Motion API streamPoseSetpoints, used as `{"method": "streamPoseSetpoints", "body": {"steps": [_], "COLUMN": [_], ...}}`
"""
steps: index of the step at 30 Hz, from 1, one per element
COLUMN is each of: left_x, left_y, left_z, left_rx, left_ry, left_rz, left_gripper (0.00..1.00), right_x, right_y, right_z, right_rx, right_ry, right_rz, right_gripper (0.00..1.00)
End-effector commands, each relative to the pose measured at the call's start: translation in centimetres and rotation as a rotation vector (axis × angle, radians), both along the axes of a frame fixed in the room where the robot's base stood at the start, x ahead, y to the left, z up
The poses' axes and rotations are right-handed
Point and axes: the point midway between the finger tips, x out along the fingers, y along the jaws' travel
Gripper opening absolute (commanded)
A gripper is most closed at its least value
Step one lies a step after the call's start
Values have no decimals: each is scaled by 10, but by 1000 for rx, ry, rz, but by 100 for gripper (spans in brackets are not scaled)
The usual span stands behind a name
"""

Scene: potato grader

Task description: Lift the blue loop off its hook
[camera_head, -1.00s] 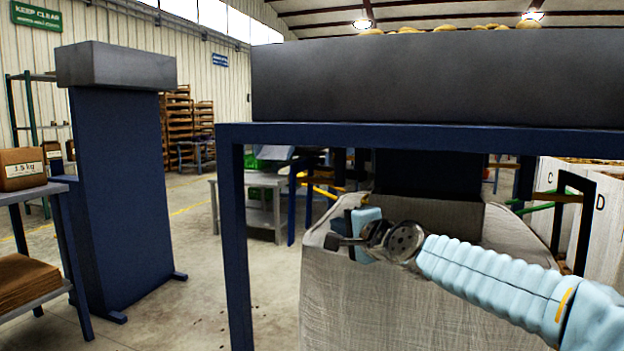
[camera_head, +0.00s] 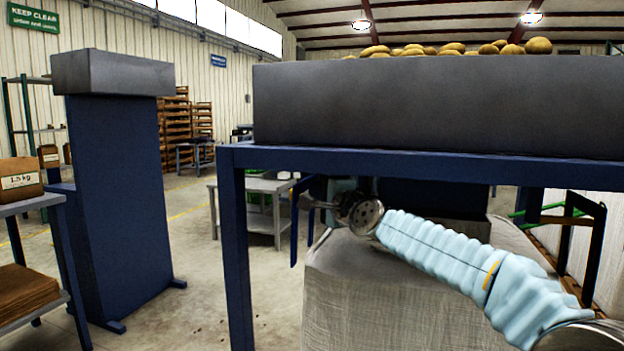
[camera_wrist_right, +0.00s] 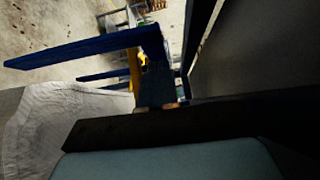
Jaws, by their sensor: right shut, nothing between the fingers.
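The white bulk bag (camera_head: 400,290) stands beneath the dark hopper. My right gripper (camera_head: 308,203) is shut and empty in the head view, above the bag's near left corner and under the blue frame. A dark blue upright strip (camera_head: 294,238) shows beside its fingers. In the right wrist view dark blue bars (camera_wrist_right: 95,48) cross ahead of the gripper, with a dark blue patch (camera_wrist_right: 156,84) and a yellow piece (camera_wrist_right: 135,72) beside it. I cannot tell the blue loop from the blue frame parts with certainty. My left gripper is not in view.
The hopper (camera_head: 430,105) holds potatoes on top, and its blue frame leg (camera_head: 236,260) stands near my right arm. A green bar or strap (camera_head: 535,210) is at the right. A grey table (camera_head: 262,190) stands behind. Open floor lies left of the leg.

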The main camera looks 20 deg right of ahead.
Motion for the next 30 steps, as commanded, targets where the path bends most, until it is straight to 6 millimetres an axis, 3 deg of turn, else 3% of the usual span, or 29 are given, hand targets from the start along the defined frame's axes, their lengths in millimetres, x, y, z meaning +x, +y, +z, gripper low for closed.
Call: {"method": "streamPoseSetpoints", "body": {"steps": [6,20,30], "left_x": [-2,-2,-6], "left_y": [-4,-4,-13], "left_z": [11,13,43], "left_rx": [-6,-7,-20], "left_ry": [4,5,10], "left_rz": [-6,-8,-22], "left_gripper": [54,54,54], "right_x": [9,10,28], "right_y": [12,15,41], "right_z": [1,1,10], "right_rx": [0,-1,0], "right_ry": [1,2,2], "right_rz": [-1,-1,1], "right_gripper": [0,0,0]}}
